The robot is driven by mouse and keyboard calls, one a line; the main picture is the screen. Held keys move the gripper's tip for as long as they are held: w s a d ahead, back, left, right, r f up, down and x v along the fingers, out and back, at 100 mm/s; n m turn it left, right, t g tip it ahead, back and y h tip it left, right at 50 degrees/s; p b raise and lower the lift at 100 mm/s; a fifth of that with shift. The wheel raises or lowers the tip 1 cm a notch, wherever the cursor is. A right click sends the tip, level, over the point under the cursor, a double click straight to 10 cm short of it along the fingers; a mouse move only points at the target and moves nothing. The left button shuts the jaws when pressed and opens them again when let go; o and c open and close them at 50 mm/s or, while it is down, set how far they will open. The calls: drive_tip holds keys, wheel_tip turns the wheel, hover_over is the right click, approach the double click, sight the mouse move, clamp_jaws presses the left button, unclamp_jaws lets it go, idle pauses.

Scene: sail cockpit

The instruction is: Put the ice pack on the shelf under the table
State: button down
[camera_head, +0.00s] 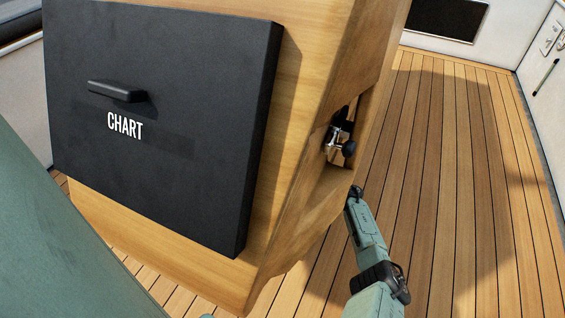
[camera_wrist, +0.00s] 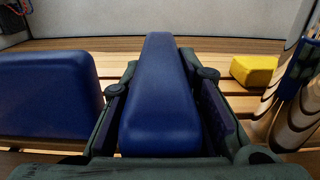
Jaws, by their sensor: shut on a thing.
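My gripper (camera_wrist: 162,88) is shut on a long blue block with rounded edges, which looks like the ice pack (camera_wrist: 160,118). The block lies lengthwise between the two dark fingers and points away from the wrist. In the head view my arm reaches up to the right side of the wooden table (camera_head: 300,215); the fingers and the ice pack are hidden there. That side has an opening (camera_head: 350,125); its inside is mostly hidden. In the wrist view slatted wood (camera_wrist: 112,69) lies below and beyond the block; I cannot tell whether it is a shelf or floor.
A second, wider blue block (camera_wrist: 45,95) is left of my gripper. A yellow block (camera_wrist: 254,71) and pale rounded shapes (camera_wrist: 295,85) are at the right. A black CHART panel (camera_head: 165,125) fronts the table. A metal fitting (camera_head: 335,142) sits in the opening. Plank floor (camera_head: 450,180) is clear at right.

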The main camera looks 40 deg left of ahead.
drive_tip(key=c, duration=1.2)
unclamp_jaws()
drive_tip(key=shift+c, duration=0.2)
drive_tip(key=shift+r+p, duration=0.15)
drive_tip(key=shift+p, duration=0.15)
drive_tip(key=shift+d+r, duration=0.1)
drive_tip(key=shift+r, duration=0.05)
drive_tip(key=v, duration=1.1)
drive_tip(key=shift+w, duration=0.15)
drive_tip(key=shift+d, duration=0.4)
